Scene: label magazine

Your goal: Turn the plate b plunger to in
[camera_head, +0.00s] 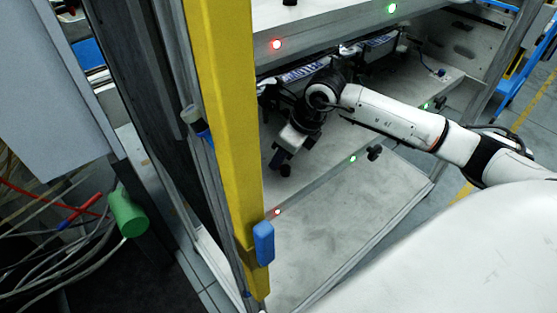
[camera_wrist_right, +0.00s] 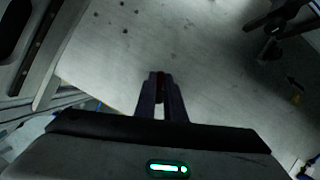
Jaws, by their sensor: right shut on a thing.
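My right gripper (camera_head: 281,160) reaches into the metal cabinet from the right and points down near the left end of a shelf's front edge. In the right wrist view its two fingers (camera_wrist_right: 160,82) are closed together on a small dark knob (camera_wrist_right: 159,92), which looks like a plunger; most of it is hidden between the fingers. Another black plunger (camera_head: 375,153) stands further right on the same edge, beside a green light. I see no letter that tells which plunger belongs to plate b. My left gripper is not in view.
A yellow post (camera_head: 228,120) with a blue block (camera_head: 263,243) stands close left of my right gripper. The upper shelf (camera_head: 330,30) overhangs the arm. Labelled units (camera_head: 305,71) sit behind the wrist. The lower panel (camera_head: 340,220) is bare. Cables (camera_head: 50,245) hang at left.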

